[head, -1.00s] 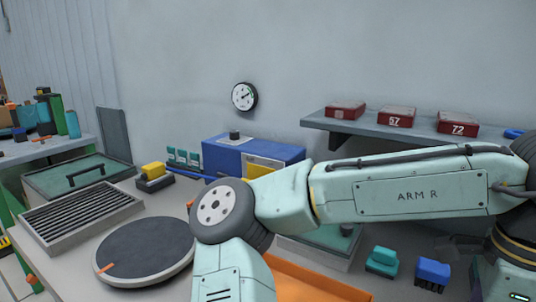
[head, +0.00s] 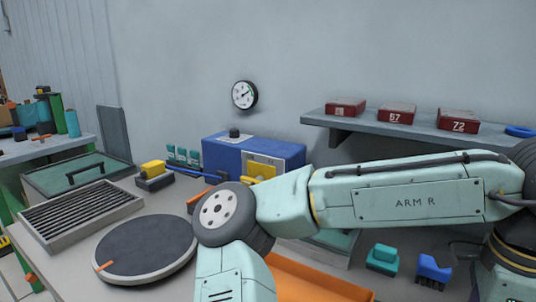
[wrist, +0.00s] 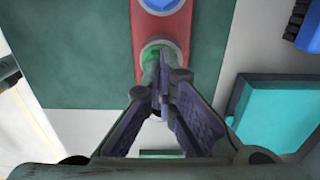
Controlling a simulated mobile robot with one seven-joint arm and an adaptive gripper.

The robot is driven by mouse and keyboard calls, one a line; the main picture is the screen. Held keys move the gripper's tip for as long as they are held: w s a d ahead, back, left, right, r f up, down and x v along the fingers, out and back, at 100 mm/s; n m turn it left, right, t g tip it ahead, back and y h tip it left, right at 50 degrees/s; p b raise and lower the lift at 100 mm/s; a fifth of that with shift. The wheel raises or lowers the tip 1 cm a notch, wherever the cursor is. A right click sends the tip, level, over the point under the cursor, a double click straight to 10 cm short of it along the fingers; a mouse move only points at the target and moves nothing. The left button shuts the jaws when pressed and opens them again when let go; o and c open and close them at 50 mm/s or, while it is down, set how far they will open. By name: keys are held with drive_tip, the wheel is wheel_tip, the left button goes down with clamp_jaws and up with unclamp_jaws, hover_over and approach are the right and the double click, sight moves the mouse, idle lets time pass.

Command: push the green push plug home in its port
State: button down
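In the wrist view the green push plug (wrist: 151,52) shows as a small green part inside a pale ring, the port (wrist: 163,43), on a red panel (wrist: 179,22). My gripper (wrist: 162,68) has its dark purple-padded fingers brought together at the tips, right at the plug. They cover part of the plug and ring. No gap shows between the tips, and I cannot tell how deep the plug sits. In the head view my arm hides the gripper, plug and port.
A blue round part (wrist: 160,5) sits on the red panel beyond the port. A teal block (wrist: 275,112) lies to the right. In the head view a round turntable (head: 140,247), a slotted tray (head: 80,212) and a blue box (head: 225,157) stand on the bench, with an orange tray (head: 310,280) beside my arm.

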wheel_tip(320, 180, up, 7)
drive_tip(key=p, duration=0.7)
drive_tip(key=shift+s, duration=0.1)
idle(0.4)
